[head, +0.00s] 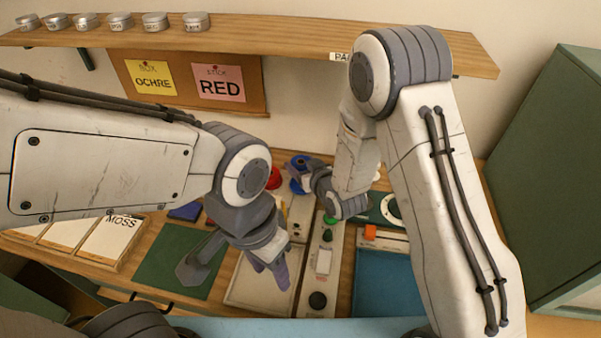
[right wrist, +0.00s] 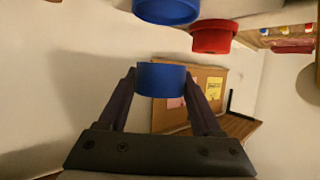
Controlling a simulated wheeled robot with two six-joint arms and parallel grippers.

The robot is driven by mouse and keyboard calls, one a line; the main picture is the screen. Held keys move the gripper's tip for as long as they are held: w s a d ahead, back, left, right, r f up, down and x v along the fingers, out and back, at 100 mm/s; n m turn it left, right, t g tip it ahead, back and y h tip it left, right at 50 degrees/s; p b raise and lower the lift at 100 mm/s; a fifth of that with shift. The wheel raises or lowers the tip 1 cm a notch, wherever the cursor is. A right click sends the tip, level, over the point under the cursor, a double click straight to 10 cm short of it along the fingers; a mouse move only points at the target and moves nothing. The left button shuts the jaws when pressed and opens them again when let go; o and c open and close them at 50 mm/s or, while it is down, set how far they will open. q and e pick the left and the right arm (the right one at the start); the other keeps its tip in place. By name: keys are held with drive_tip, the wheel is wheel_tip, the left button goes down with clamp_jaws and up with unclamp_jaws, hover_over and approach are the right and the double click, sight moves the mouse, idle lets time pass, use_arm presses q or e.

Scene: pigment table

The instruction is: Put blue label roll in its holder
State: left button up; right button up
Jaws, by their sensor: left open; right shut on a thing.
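The blue label roll (right wrist: 161,82) sits between the fingertips of my right gripper (right wrist: 163,88), which is shut on it. In the head view, the roll (head: 299,161) shows at the tip of my right gripper (head: 305,173), toward the back of the table. A second blue round piece (head: 297,187) shows just below it, partly hidden by the gripper; I take it for the blue holder. In the right wrist view, that piece (right wrist: 166,10) is at the top edge, apart from the roll. My left gripper (head: 268,278) is open and empty, pointing down over a pale tray.
A red round piece (head: 274,178) stands left of the blue one; it also shows in the right wrist view (right wrist: 213,38). A panel with a black knob (head: 318,300), a green mat (head: 165,262) and a blue tray (head: 385,290) lie in front. A shelf (head: 260,35) crosses above.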

wheel_tip(320, 180, down, 4)
drive_tip(key=shift+r+p, duration=0.2)
drive_tip(key=shift+p, duration=0.15)
drive_tip(key=shift+f+b, duration=0.65)
drive_tip(key=shift+b, duration=0.1)
drive_tip(key=o, duration=1.4)
